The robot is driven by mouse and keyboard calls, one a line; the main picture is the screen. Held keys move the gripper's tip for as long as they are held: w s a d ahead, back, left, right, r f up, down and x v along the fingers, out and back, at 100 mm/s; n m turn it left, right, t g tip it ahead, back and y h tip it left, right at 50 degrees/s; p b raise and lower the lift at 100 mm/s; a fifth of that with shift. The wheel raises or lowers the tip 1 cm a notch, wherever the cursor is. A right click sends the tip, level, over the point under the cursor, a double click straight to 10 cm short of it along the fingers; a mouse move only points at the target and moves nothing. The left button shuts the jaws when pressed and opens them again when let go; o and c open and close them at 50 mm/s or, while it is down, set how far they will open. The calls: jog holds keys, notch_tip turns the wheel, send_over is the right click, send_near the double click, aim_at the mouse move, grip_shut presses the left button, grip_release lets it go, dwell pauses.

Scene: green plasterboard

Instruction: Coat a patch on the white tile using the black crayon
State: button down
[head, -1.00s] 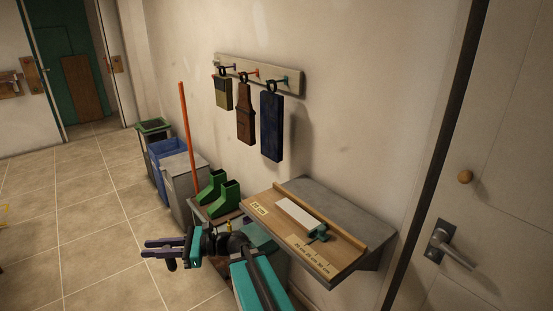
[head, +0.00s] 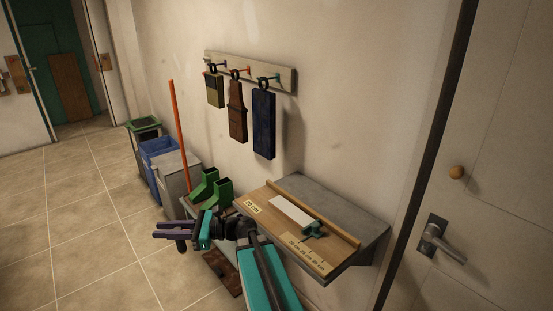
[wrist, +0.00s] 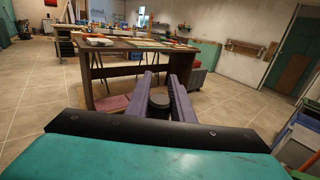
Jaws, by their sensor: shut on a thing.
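My gripper (head: 162,231) reaches left in the head view, out over the floor. In the wrist view its two purple fingers (wrist: 159,80) are shut on a short, dark, round thing, which I take to be the black crayon (wrist: 158,103). The crayon also shows below the fingers in the head view (head: 181,246). The white tile (head: 290,212) is a pale oblong lying on a wooden board on the wall shelf, right of my gripper and well apart from it. A small dark green piece (head: 313,229) sits at the tile's near right end.
The board (head: 262,194) has a raised back strip and printed labels. Aprons hang from a wall rack (head: 248,72). A cluttered table (wrist: 135,62) stands ahead in the wrist view.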

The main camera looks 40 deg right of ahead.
jog(key=s+d+r+m+t+h+p, duration=0.1)
jog(key=s+d+r+m+h, duration=0.1)
jog(key=d, duration=1)
jog(key=s+d+r+m+t+h+p, duration=0.1)
jog(key=s+d+r+m+t+h, duration=0.1)
jog(key=d+r, duration=0.5)
jog(key=s+d+r+m+t+h+p, duration=0.1)
jog(key=s+d+r+h, duration=0.3)
jog(key=d, duration=1.5)
jog(key=shift+s+r+m+t, duration=0.45)
jog(key=shift+s+m+t, duration=0.2)
jog(key=shift+s, duration=0.3)
jog(key=shift+f, duration=0.15)
notch_tip(320, 180, down, 6)
jog(key=shift+f, duration=0.1)
jog(key=shift+f+b, duration=1.1)
jog(key=shift+f, duration=0.1)
jog(key=shift+w, duration=0.15)
